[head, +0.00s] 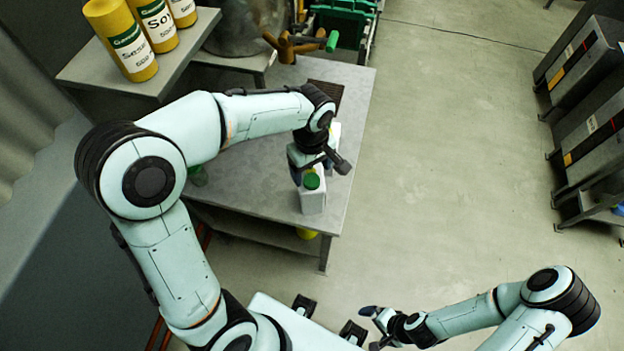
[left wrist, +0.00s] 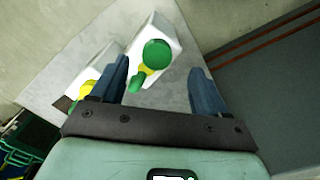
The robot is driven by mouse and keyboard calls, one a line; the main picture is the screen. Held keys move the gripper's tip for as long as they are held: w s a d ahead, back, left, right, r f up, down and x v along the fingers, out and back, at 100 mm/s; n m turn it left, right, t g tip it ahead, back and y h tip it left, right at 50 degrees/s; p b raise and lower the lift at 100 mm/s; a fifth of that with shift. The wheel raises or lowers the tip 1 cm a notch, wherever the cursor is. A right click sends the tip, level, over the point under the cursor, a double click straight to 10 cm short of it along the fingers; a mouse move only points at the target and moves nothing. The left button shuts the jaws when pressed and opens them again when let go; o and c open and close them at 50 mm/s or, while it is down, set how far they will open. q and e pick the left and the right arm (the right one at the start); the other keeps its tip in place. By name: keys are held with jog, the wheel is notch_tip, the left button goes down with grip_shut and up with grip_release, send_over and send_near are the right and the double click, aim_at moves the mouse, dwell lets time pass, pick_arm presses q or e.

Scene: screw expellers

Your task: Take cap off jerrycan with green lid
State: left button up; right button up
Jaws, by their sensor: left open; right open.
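A white jerrycan (head: 313,201) with a round green lid (head: 312,181) stands upright near the right edge of the metal table. My left gripper (head: 320,164) is open and empty above and just behind the lid. In the left wrist view, the green lid (left wrist: 157,54) lies ahead of the open fingers (left wrist: 160,84), nearer the left finger, and not between them. A yellow part shows beside the lid. My right gripper (head: 371,328) is open and empty, low in the head view, away from the table.
A second white jerrycan (left wrist: 97,75) with a yellow part stands beside the first. The metal table (head: 252,178) has free room left of the jerrycans. Yellow canisters (head: 122,38) stand on a shelf at the upper left.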

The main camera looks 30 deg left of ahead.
aim_at(312, 180)
pick_arm(q)
jog(key=f, duration=0.5)
jog(key=shift+w+a+f, duration=0.1)
jog(key=shift+w, duration=0.15)
jog(key=c, duration=1.2)
